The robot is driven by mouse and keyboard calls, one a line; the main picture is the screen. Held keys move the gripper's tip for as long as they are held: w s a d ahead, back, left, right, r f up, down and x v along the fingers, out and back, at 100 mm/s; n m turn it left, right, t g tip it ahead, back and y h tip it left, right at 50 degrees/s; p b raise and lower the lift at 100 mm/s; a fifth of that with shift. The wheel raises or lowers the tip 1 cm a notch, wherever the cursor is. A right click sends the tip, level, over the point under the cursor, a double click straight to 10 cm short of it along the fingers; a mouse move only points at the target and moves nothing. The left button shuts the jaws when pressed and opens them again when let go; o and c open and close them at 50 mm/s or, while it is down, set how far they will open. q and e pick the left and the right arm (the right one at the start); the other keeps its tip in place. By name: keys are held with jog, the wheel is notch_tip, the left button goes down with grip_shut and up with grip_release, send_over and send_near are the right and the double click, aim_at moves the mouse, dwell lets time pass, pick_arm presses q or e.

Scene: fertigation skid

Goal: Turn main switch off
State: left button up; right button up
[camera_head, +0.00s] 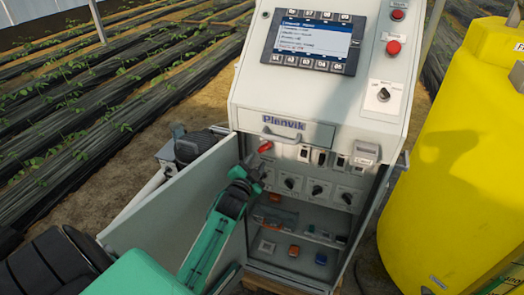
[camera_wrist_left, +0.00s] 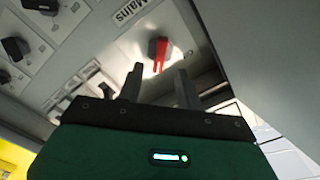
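The main switch, a red handle on a dark round base, sits beside a "Mains" label in the left wrist view (camera_wrist_left: 160,52). In the head view its red handle (camera_head: 265,147) shows at the upper left of the open cabinet's inner panel. My left gripper (camera_head: 254,172) is just below it, inside the cabinet opening. In the left wrist view my left gripper (camera_wrist_left: 157,82) has its two fingers apart, with nothing between them. The red handle lies just beyond the fingertips, in line with the gap, and seems apart from them. My right gripper is in neither view.
The open cabinet door (camera_head: 165,195) stands left of my left arm. Several black rotary knobs (camera_head: 317,190) line the inner panel. Above are a screen (camera_head: 312,40) and a red button (camera_head: 393,47). A yellow tank (camera_head: 455,150) stands at the right.

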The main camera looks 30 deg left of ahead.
aim_at(263, 150)
pick_arm(q)
jog(key=x, duration=0.5)
jog(key=shift+w+a+p, duration=0.1)
jog(key=shift+w+p, duration=0.3)
grip_shut()
